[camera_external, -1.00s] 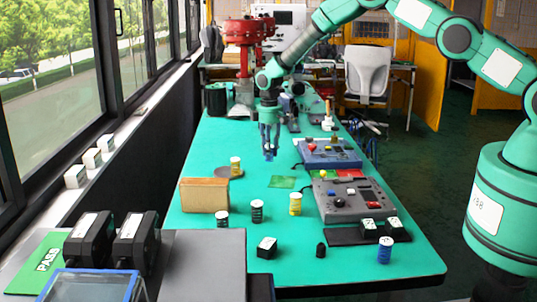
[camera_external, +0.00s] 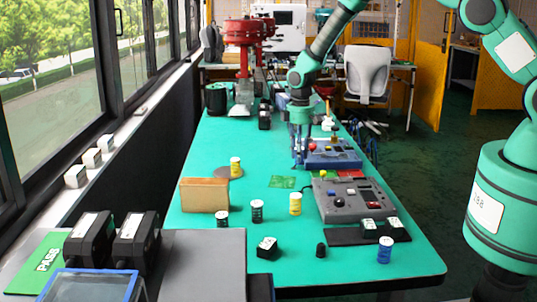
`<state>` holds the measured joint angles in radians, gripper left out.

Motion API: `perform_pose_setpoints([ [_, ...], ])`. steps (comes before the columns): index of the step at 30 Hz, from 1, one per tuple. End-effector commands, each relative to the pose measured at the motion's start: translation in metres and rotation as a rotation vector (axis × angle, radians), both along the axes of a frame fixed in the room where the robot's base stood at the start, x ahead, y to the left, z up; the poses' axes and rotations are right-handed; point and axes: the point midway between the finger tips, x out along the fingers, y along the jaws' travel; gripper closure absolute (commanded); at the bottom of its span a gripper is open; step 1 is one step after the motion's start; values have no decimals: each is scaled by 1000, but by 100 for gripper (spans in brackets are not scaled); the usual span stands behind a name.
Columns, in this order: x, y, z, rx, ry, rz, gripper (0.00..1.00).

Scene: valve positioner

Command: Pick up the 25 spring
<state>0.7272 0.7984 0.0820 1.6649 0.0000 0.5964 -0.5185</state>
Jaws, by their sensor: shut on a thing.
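My gripper (camera_external: 299,160) is at the far middle of the green table, by the left edge of the blue control box. It is shut on a small bluish thing between its fingertips, too small to identify clearly. Spring-like cylinders stand on the table: a yellow one (camera_external: 235,167) on a round disc, another yellow one (camera_external: 296,204), a dark one (camera_external: 257,211), a shorter dark one (camera_external: 222,219) and a blue one (camera_external: 384,250) at the front right. Their labels are too small to read, so I cannot tell which is the 25 spring.
The blue control box (camera_external: 332,156) and a grey control box (camera_external: 350,203) stand on the right. A brown block (camera_external: 204,195) is at the left, and a green mat (camera_external: 283,182) lies mid-table. A red machine (camera_external: 245,35) stands at the back.

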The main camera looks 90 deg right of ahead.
Motion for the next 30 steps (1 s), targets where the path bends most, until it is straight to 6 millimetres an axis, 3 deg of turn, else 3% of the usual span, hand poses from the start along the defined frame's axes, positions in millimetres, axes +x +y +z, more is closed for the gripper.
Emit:
perform_pose_setpoints([
  [10,-16,14,2,0,0,0,100],
  [30,-17,14,2,0,0,0,100],
])
